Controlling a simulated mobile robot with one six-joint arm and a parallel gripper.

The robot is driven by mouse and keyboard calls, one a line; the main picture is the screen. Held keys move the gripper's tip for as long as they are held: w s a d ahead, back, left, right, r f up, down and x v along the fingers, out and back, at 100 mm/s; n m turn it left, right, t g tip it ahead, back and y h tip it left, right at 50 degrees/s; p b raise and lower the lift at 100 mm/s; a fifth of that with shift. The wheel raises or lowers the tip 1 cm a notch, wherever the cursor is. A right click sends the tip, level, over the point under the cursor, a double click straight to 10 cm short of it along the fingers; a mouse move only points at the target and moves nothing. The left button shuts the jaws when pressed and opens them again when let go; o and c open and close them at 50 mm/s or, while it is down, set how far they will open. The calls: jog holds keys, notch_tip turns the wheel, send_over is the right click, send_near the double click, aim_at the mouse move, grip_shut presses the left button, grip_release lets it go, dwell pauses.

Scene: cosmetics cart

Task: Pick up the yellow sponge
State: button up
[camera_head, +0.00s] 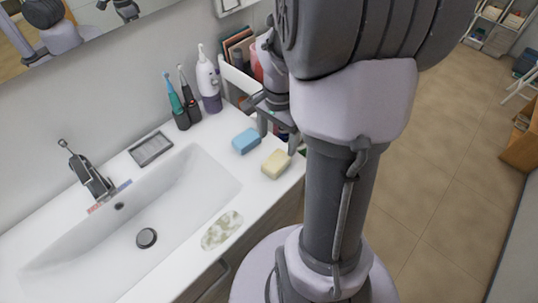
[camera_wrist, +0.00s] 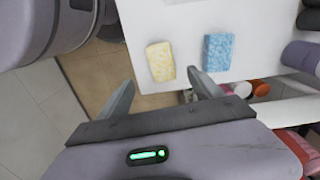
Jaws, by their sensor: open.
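The yellow sponge (camera_head: 276,164) lies flat on the white sink counter near its right front edge. It also shows in the wrist view (camera_wrist: 160,62), just beyond my fingertips and between their lines. A blue sponge (camera_head: 246,140) lies close by, behind and to the left of the yellow one; in the wrist view it is on the right (camera_wrist: 219,52). My gripper (camera_head: 278,135) is open and empty, above and beside the sponges; its two fingers show apart in the wrist view (camera_wrist: 163,86). My arm hides part of the counter's right end.
A white basin (camera_head: 180,205) with a faucet (camera_head: 88,178) fills the counter's middle. A white-and-purple bottle (camera_head: 208,80) and toothbrushes (camera_head: 178,105) stand at the back. A caddy (camera_head: 238,80) with books is behind my gripper. A pale patterned oval (camera_head: 222,230) lies at the front edge.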

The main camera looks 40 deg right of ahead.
aim_at(277, 160)
notch_tip(277, 160, down, 6)
jog(key=shift+r+b, duration=0.1)
jog(key=shift+b, duration=0.75)
jog(key=f+b, duration=0.1)
jog(key=f, duration=0.1)
jog(key=f+b, duration=0.1)
jog(key=f, duration=0.2)
jog(key=shift+w+d+f+b, duration=0.2)
jog(key=shift+f+b, duration=0.1)
jog(key=shift+b, duration=0.1)
jog(key=shift+r, duration=0.15)
jog(key=shift+c, duration=0.3)
jog(key=c, duration=1.4)
jog(key=shift+o, duration=0.2)
jog(key=shift+r, duration=0.1)
